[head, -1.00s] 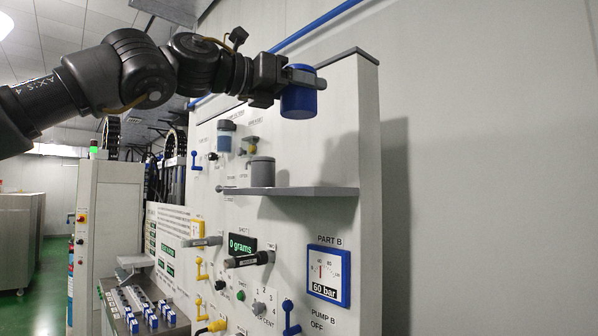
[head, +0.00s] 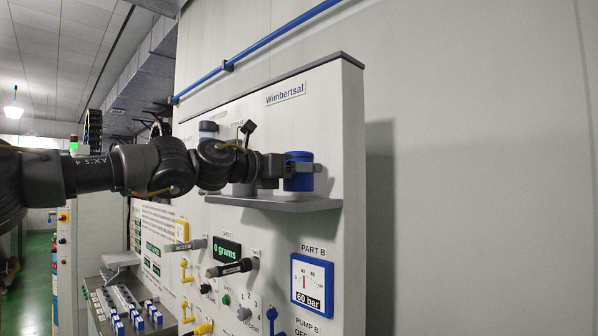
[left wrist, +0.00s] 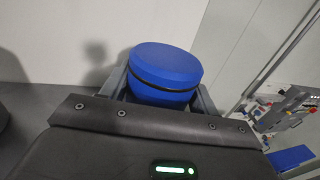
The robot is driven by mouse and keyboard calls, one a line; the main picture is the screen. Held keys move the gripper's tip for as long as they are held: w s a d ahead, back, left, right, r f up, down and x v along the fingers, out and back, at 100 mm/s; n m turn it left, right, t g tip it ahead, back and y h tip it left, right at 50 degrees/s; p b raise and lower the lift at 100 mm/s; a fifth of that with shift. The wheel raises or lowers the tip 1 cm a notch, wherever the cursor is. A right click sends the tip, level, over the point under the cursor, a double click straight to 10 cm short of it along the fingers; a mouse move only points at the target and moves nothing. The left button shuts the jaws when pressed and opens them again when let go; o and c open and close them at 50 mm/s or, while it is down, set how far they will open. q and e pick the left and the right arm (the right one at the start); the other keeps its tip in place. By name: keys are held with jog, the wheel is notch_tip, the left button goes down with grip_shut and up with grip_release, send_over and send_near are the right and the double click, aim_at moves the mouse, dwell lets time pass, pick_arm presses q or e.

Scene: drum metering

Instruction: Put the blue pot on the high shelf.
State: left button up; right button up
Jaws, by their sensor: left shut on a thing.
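The blue pot (head: 298,176) is upright between the fingers of my left gripper (head: 300,167), just above the right part of the grey high shelf (head: 275,203). I cannot tell whether its base touches the shelf. In the left wrist view the pot (left wrist: 165,68) shows its blue lid with a dark band below it, with a finger on each side. My left gripper is shut on it. A grey pot (head: 244,189) stands on the shelf to the left, partly hidden by my left gripper. My right gripper is in neither view.
The panel below the shelf carries a display (head: 227,251), a dark handle (head: 229,268), a blue-framed gauge (head: 312,283) and several valves and knobs. A blue pipe (head: 265,49) runs along the wall above the panel.

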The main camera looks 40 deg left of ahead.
pick_arm(q)
jog(key=shift+s+a+f, duration=0.1)
jog(key=shift+a+f, duration=0.05)
jog(key=shift+f, duration=0.6)
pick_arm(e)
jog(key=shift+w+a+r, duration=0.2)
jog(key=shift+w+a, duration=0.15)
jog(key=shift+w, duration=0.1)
pick_arm(q)
jog(key=shift+d, duration=0.2)
jog(key=shift+f, duration=0.15)
jog(key=o, duration=1.1)
jog(key=shift+a, duration=0.1)
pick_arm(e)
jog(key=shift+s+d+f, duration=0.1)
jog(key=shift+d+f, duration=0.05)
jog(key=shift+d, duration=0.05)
